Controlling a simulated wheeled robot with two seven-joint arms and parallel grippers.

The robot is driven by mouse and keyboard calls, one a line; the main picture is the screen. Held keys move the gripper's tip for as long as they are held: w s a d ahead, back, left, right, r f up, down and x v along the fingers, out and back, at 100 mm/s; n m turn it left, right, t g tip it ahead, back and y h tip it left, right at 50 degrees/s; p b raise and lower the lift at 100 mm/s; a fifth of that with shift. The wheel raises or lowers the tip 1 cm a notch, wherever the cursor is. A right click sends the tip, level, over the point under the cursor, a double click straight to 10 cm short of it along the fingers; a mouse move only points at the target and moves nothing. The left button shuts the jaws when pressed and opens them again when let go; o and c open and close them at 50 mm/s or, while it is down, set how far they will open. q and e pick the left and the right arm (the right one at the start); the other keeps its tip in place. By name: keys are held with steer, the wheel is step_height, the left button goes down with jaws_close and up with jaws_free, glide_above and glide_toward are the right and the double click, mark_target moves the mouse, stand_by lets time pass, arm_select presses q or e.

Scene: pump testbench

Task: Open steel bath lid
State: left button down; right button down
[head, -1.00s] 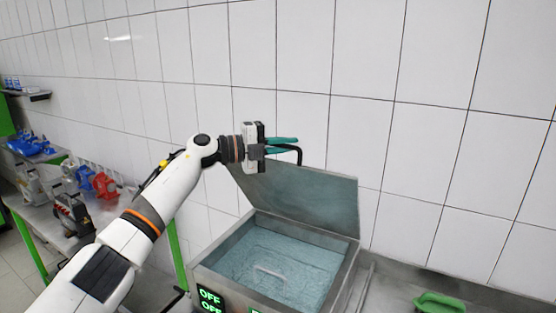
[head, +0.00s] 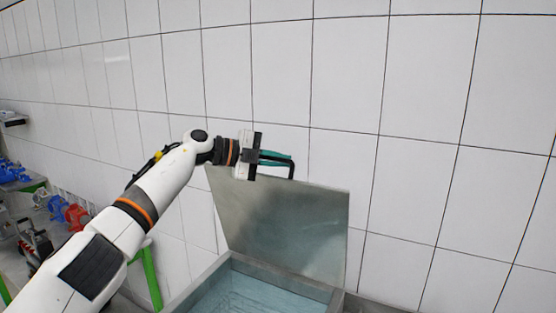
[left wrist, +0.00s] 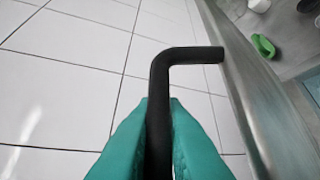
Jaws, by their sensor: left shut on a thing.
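The steel bath lid (head: 285,227) stands raised, close to upright, at the back of the steel bath (head: 232,268) in the head view. Bluish water shows inside the bath. My left gripper (head: 276,159) is at the lid's top edge, its teal fingers shut on the black lid handle (head: 292,170). In the left wrist view the bent black handle (left wrist: 160,90) runs between the two teal fingers (left wrist: 158,130), and the lid's edge (left wrist: 250,95) shows at the right. My right gripper is in neither view.
A white tiled wall (head: 430,130) stands close behind the lid. A bench with blue and red pumps (head: 75,216) is at the left. A green object (left wrist: 263,46) lies on a grey surface in the left wrist view.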

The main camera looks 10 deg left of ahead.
arm_select(q)
steer(key=shift+f, duration=0.5)
steer(key=c, duration=1.8)
jaws_free()
steer(key=shift+o, duration=0.2)
steer(key=shift+w+d, duration=0.15)
steer(key=shift+w, duration=0.1)
steer(key=b+v, duration=0.5)
steer(key=v, duration=0.7)
steer(key=shift+r, duration=0.2)
